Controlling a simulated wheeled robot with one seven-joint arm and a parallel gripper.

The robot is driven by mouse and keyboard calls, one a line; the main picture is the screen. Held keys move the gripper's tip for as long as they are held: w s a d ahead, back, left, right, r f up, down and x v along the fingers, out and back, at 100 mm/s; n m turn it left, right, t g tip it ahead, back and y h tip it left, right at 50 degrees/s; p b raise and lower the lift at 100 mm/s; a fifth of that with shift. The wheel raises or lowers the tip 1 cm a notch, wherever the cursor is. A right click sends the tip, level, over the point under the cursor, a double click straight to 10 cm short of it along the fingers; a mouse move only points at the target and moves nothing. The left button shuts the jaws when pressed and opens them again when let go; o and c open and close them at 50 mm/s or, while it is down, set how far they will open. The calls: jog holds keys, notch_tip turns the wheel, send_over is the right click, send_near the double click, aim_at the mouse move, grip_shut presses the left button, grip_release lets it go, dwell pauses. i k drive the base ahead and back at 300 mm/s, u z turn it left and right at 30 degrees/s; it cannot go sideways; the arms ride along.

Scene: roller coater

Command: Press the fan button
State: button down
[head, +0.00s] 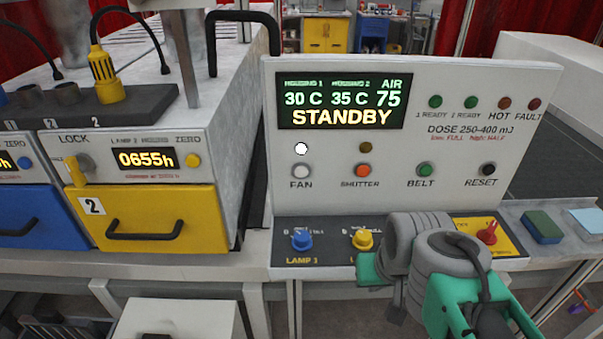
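The fan button (301,171) is a pale round button on the white control panel (430,190), at the left of the button row, above the word FAN. A round white lamp (301,148) glows bright just above it. The panel display (341,101) reads STANDBY, 30 C, 35 C and AIR 75. My grey and green arm end (430,270) is at the lower right, in front of the panel's lower strip and well apart from the fan button. I cannot make out its fingertips or whether they are open or shut. Nothing covers the fan button.
Shutter (362,170), belt (425,169) and reset (487,169) buttons sit to the right. Below are a blue knob (302,239), a yellow knob (362,239) and a red knob (487,233). A yellow lamp drawer (150,215) stands at left. The space before the fan button is clear.

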aim_at(300, 171)
jog(key=z, duration=0.5)
jog(key=k, duration=1.25)
jog(key=u, duration=0.8)
jog(key=i, duration=1.1)
jog(key=u, duration=0.85)
